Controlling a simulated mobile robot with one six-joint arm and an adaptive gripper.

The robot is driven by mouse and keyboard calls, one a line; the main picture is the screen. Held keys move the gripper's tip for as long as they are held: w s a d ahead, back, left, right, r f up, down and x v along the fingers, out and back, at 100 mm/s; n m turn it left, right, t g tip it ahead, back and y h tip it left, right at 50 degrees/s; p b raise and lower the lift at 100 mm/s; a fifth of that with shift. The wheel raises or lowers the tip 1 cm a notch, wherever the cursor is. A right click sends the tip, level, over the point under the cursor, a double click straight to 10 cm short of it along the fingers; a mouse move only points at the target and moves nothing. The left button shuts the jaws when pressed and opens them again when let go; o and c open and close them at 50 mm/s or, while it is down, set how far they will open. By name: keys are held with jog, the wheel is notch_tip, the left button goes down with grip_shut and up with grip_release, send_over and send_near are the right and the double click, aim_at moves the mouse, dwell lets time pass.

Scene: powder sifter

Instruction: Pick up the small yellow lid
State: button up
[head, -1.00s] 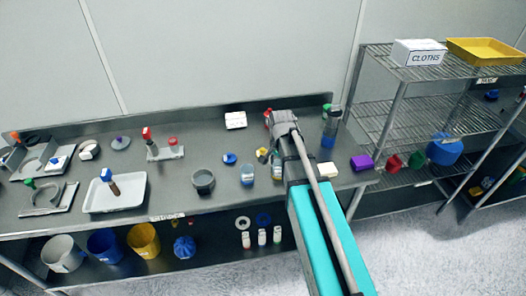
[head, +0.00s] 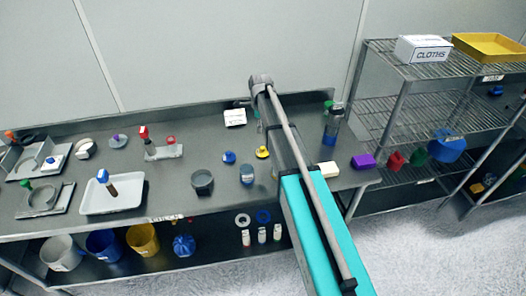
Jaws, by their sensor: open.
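The small yellow lid (head: 262,152) lies on the steel bench (head: 225,148), just left of my arm and to the right of a blue jar. It looks round with a raised middle. My gripper (head: 243,103) is at the end of my arm, above the back of the bench and beyond the lid. Its fingers point left near a white labelled box and show only small. The gripper is apart from the lid and nothing shows in it.

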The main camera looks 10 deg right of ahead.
aim_at(263, 147)
jog(key=shift+d, duration=0.2)
jog(key=shift+f, duration=0.15)
notch_tip(263, 147, down, 8)
jog(key=b, duration=0.8)
jog(key=shift+f+b, duration=0.2)
jog(key=shift+b, duration=0.1)
dwell(0.3)
jog(key=shift+w+d+f+b, duration=0.1)
jog(key=shift+f+b, duration=1.2)
jog(key=shift+d+f+b, duration=0.1)
jog(key=shift+f+b, duration=1.2)
jog(key=c, duration=0.9)
